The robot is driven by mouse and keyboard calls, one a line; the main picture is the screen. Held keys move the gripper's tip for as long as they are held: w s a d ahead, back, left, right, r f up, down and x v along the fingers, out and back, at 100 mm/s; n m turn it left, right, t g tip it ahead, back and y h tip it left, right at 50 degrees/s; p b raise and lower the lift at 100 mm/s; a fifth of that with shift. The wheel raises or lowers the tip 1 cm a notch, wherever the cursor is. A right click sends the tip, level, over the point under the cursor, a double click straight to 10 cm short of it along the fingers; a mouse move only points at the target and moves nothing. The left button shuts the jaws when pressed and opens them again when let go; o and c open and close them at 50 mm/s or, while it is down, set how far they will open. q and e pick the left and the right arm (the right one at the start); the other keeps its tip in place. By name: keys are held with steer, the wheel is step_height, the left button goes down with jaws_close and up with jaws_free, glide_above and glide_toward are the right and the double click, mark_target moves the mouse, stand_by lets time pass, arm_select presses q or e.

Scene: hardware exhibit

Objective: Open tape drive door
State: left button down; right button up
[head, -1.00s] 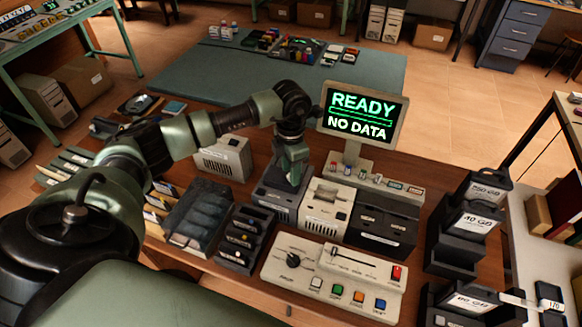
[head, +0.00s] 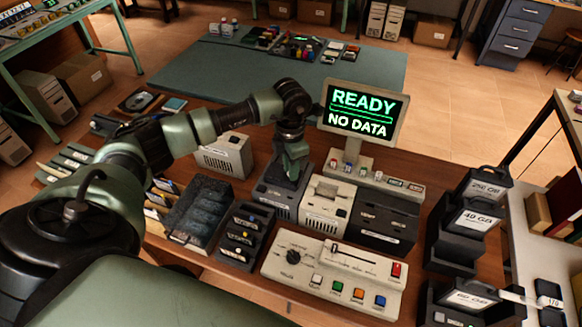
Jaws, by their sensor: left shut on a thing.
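A row of drive units stands in front of the monitor: a dark grey unit (head: 276,201) on the left, a beige unit (head: 325,208) in the middle and a black unit (head: 383,226) on the right. I cannot tell for sure which is the tape drive. My left gripper (head: 290,178) points down at the top of the dark grey unit. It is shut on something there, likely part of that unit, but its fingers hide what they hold. No opened door is visible. My right gripper is not in view.
The monitor (head: 361,112) reads "READY NO DATA". A beige control panel (head: 333,281) with coloured buttons lies in front of the drives. A foam-lined tray (head: 199,212) and a black rack (head: 243,240) stand left, black labelled cartridges (head: 475,219) right.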

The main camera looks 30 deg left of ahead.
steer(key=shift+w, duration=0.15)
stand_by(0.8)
